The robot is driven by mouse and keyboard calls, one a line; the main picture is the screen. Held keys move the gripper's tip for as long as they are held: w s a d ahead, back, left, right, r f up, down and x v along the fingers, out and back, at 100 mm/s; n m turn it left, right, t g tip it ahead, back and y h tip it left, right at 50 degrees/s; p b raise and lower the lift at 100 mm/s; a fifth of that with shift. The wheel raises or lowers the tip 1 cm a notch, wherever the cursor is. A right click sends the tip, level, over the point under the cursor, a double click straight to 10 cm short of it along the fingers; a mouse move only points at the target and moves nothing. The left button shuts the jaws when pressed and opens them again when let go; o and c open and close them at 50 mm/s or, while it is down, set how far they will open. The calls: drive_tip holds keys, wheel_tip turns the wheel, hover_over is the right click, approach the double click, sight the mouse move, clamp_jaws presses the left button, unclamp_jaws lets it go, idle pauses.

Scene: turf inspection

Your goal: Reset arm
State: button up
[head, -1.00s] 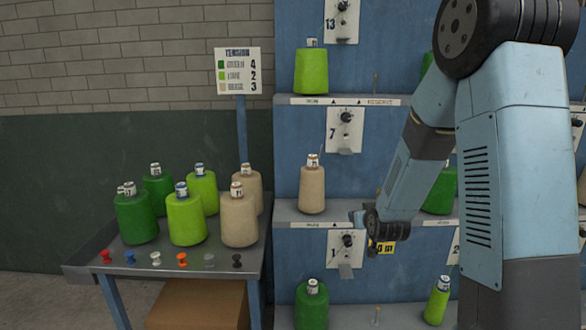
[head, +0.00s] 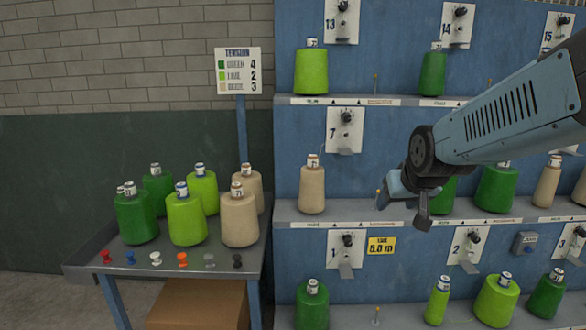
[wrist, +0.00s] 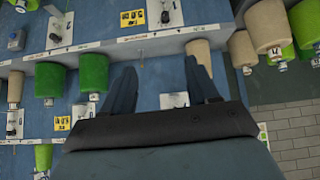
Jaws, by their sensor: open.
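My gripper (head: 404,208) is open and empty in front of the blue rack, near the middle shelf. In the wrist view its two fingers (wrist: 161,78) stand wide apart with nothing between them. That view looks upside down. The nearest cones in the head view are a tan cone (head: 312,189) to its left and a green cone (head: 441,196) partly hidden behind my arm.
The rack holds green, lime and tan cones on shelves (head: 350,217) with numbered dial plates (head: 345,130). A metal cart (head: 180,262) at left carries several cones and coloured pegs. A tension sign (head: 238,72) stands behind it. A cardboard box (head: 197,304) sits below.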

drive_tip(key=s+r+g, duration=0.1)
drive_tip(key=s, duration=0.7)
drive_tip(key=s+r+g, duration=0.1)
drive_tip(key=s+r, duration=0.1)
drive_tip(key=s, duration=0.6)
drive_tip(key=shift+d+r+m+g, duration=0.3)
